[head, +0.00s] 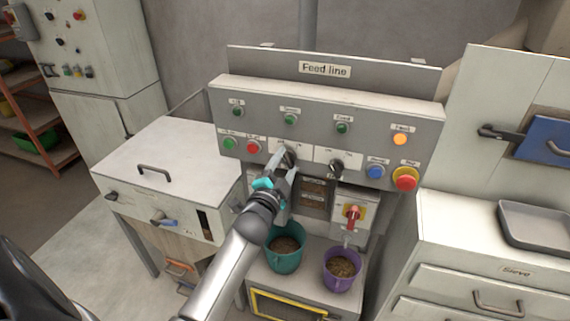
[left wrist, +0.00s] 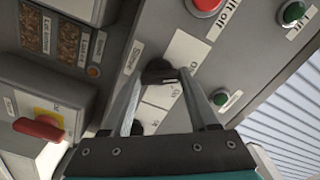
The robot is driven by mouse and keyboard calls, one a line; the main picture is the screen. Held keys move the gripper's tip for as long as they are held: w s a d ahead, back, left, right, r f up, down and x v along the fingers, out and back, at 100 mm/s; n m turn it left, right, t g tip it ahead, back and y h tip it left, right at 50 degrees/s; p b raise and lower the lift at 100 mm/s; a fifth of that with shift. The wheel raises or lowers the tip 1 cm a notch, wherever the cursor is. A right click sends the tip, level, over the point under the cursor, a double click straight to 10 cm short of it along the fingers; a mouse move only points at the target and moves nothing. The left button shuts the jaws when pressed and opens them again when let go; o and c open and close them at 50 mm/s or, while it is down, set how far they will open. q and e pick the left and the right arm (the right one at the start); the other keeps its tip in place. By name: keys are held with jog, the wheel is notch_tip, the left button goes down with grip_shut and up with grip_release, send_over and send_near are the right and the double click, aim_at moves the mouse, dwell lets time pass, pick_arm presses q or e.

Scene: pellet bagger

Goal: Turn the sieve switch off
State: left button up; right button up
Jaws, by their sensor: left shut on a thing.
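The grey Feed line panel (head: 385,130) carries two black rotary switches side by side on white label plates. My left gripper (head: 286,160) is at the left switch (head: 290,155), its fingers pointing at the panel. In the left wrist view, my left gripper (left wrist: 162,78) has a finger on each side of this black knob (left wrist: 157,71) and is shut on it. The plate lettering is too small to read surely, so I cannot tell the switch's setting. The right black switch (head: 336,168) is untouched. My right gripper is not in view.
A red button (head: 253,147) and a green button (head: 229,143) sit left of the held knob. A blue button (head: 375,172), a red emergency button (head: 405,178) and a lit orange lamp (head: 400,139) are at the right. A teal bucket (head: 286,262) and a purple bucket (head: 339,284) stand below.

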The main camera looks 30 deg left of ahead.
pick_arm(q)
jog(key=o, duration=1.4)
jog(key=shift+s, duration=0.1)
jog(key=b+v, duration=0.1)
jog(key=v, duration=1.4)
jog(key=shift+d, duration=0.15)
